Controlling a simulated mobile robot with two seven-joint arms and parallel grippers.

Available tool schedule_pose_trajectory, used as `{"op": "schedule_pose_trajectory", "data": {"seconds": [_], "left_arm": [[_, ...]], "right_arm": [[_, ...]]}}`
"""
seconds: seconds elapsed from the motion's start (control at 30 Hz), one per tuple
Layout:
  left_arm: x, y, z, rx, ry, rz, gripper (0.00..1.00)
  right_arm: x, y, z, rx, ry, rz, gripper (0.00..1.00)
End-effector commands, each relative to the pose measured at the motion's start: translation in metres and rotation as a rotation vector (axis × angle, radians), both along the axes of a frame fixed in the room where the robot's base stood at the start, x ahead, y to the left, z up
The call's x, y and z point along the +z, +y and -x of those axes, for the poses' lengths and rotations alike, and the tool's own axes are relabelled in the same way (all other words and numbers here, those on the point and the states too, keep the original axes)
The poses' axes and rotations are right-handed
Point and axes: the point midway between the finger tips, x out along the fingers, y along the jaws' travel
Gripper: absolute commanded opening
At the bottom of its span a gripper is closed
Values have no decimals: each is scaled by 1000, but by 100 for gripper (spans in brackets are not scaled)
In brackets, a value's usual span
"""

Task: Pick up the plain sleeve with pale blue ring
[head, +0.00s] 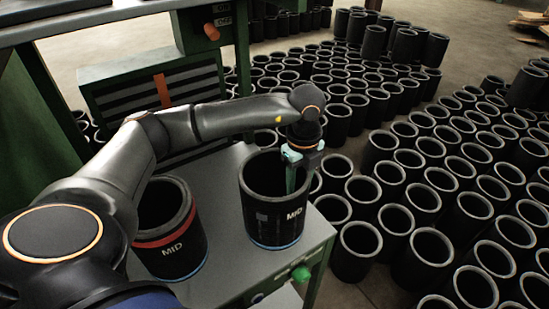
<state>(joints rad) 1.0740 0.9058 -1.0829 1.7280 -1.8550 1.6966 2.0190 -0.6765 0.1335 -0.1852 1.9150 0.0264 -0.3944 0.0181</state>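The plain black sleeve (262,215) stands upright on the grey table, marked MID, with a thin blue ring around its foot and no red band. A second black sleeve (170,255), also marked MID, stands to its left with a red band below its rim and a thin pale blue line at its foot. My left gripper (299,172) points down at the plain sleeve's right rim. One greenish finger shows at the inner side of the wall, and the other side is near the outside. I cannot tell whether the fingers press on the wall. My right gripper is out of view.
The grey table (220,267) has a green knob (301,273) at its front right edge. Many black sleeves (400,220) crowd the floor to the right and behind. A green frame with a slatted unit (155,90) stands behind the table.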

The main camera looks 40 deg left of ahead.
Motion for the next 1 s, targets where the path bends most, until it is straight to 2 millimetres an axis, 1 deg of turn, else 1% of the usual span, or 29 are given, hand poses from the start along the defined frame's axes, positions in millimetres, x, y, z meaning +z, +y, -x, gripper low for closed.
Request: {"op": "schedule_pose_trajectory", "data": {"seconds": [0.03,0.07,0.4,1.0], "left_arm": [[0,0,0,0,0,0,42],[0,0,0,0,0,0,38],[1,0,0,0,0,0,0],[1,0,0,0,0,1,0]], "right_arm": [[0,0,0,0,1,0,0],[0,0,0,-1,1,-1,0],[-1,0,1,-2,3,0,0],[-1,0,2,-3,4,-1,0]]}}
